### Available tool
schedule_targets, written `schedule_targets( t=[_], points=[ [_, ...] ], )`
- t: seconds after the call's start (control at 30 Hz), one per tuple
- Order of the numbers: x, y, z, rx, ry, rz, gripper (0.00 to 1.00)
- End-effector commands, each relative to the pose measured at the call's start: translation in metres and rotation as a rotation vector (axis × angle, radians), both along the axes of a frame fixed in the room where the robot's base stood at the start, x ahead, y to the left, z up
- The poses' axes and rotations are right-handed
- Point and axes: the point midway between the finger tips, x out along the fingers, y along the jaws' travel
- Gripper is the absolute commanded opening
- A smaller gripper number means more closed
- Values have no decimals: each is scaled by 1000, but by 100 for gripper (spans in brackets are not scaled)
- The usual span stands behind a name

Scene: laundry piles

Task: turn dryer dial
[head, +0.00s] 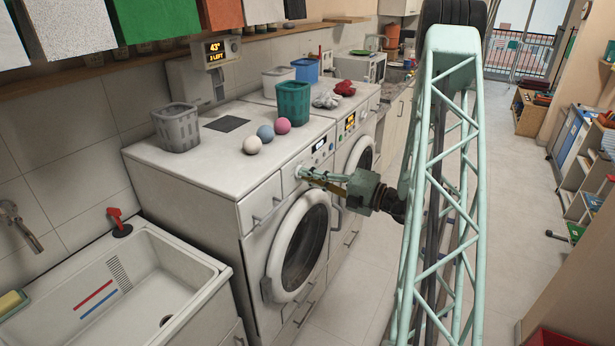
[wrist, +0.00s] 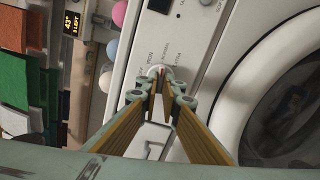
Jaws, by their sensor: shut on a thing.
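The dryer dial (wrist: 160,72) is a small round white knob on the white front panel, with printed words around it in the wrist view. My gripper (wrist: 161,84) is shut on the dial, with a fingertip at each side of it. In the head view my gripper (head: 303,172) reaches the panel of the near machine (head: 200,190), above its round door (head: 300,245). The fingers hide most of the dial there. In the wrist view the lower part of the dial is hidden between the fingertips.
A second white machine (head: 357,155) stands beside the near one. Three balls, a grey basket (head: 177,127) and a teal basket (head: 293,102) sit on top. A sink (head: 120,285) with a red plunger (head: 118,222) is at left.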

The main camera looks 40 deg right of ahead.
Motion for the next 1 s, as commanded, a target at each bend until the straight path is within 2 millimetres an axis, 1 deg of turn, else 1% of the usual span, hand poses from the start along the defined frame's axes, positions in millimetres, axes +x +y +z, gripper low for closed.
schedule_targets(
  t=[0.27, 0.47, 0.67, 1.0],
  points=[
    [0, 0, -1, -29, -10, 1, 0],
    [0, 0, -1, -101, -33, 1, 0],
    [0, 0, -2, -218, -72, 1, 0],
    [0, -1, -4, -480, -159, 1, 0]
  ],
)
